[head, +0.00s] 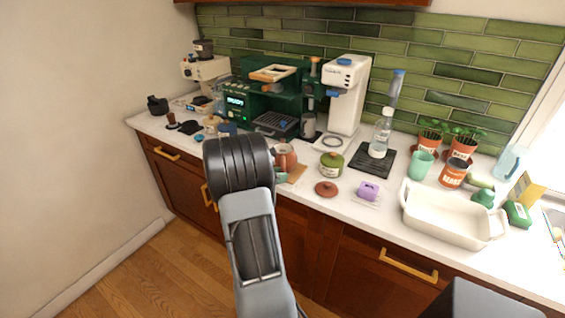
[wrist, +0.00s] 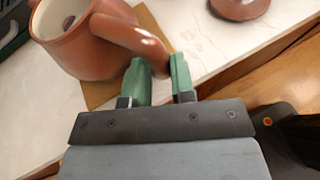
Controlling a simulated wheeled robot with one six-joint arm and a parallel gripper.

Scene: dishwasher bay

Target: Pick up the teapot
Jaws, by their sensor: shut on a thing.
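The teapot (head: 284,155) is reddish-brown clay with an open top, partly behind my arm in the head view. In the wrist view the teapot (wrist: 78,45) is at upper left, its curved handle reaching toward my gripper. My gripper (wrist: 160,72) has green fingers closed on the end of that handle. In the head view my gripper (head: 281,177) is mostly hidden by the arm. The teapot is over a wooden board (wrist: 97,95); I cannot tell whether it touches it. A loose brown lid (head: 327,188) lies on the counter to the right.
A green lidded pot (head: 331,165) stands right of the teapot, with a purple cup (head: 368,191) beyond. A white baking dish (head: 448,221) fills the right front. The green coffee machine (head: 275,100) and white grinder (head: 346,95) stand behind. The counter's front edge is close.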

